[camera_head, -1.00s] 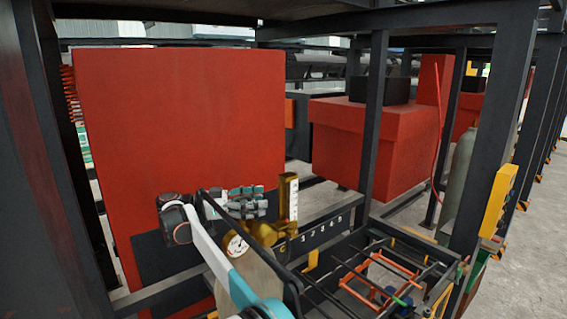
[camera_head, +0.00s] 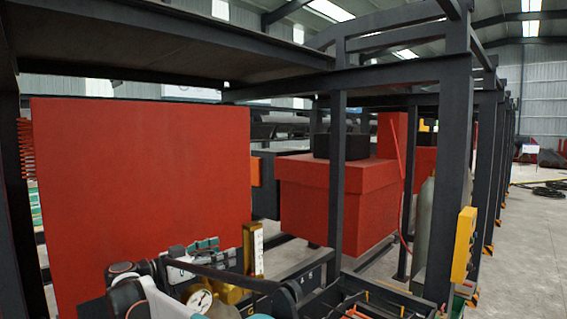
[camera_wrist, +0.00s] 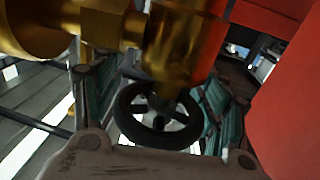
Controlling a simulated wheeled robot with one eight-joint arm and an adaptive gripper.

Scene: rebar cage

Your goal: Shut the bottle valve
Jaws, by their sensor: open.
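The bottle valve shows in the wrist view as a black spoked handwheel (camera_wrist: 128,122) under a brass valve body (camera_wrist: 175,45). My gripper (camera_wrist: 155,98) is open, with a teal-padded finger on each side of the handwheel. I cannot tell whether either finger touches the wheel. In the head view my gripper (camera_head: 205,252) is low, left of the brass fitting with its upright scale tube (camera_head: 253,248) and above the round pressure gauge (camera_head: 199,298). The handwheel cannot be made out in the head view, and the bottle is not clearly visible.
A large red panel (camera_head: 140,190) stands behind my arm. Dark steel frame posts (camera_head: 336,190) and overhead beams surround the space. A red box (camera_head: 338,205), a grey-green cylinder (camera_head: 423,225) and a yellow box (camera_head: 463,245) are to the right. Open floor (camera_head: 525,265) lies at far right.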

